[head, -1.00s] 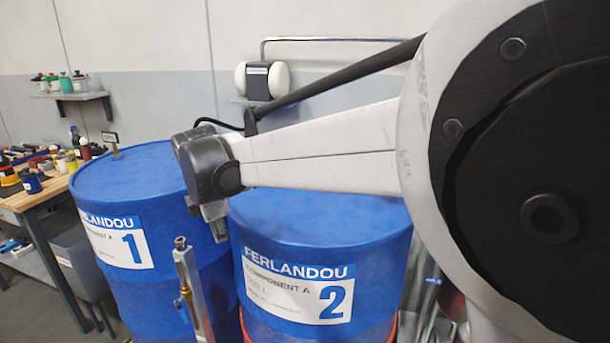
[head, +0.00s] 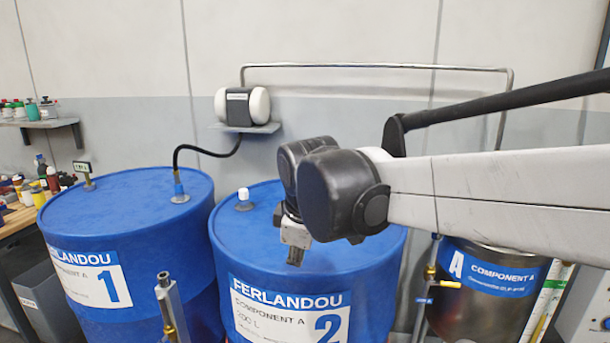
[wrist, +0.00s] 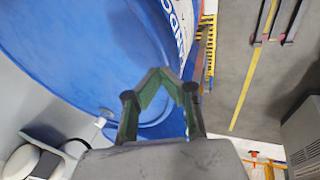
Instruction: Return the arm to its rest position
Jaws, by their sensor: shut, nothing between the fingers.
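My arm (head: 500,190) reaches in from the right in the head view. My gripper (head: 294,258) hangs at its end, pointing down in front of the blue drum labelled 2 (head: 275,312); it holds nothing. In the wrist view the green-lined fingers of my gripper (wrist: 165,76) come together at their tips, with a blue drum (wrist: 75,65) behind them. I cannot tell the exact gap between gripper and drum. The blue drum labelled 1 (head: 120,200) stands to the left.
A black hose (head: 178,150) runs from drum 1 up to a white wall-mounted unit (head: 243,106). A white cap (head: 243,194) sits on drum 2. A metal Component A tank (head: 485,300) stands under my arm at right. An upright pipe (head: 170,305) stands in front of the drums.

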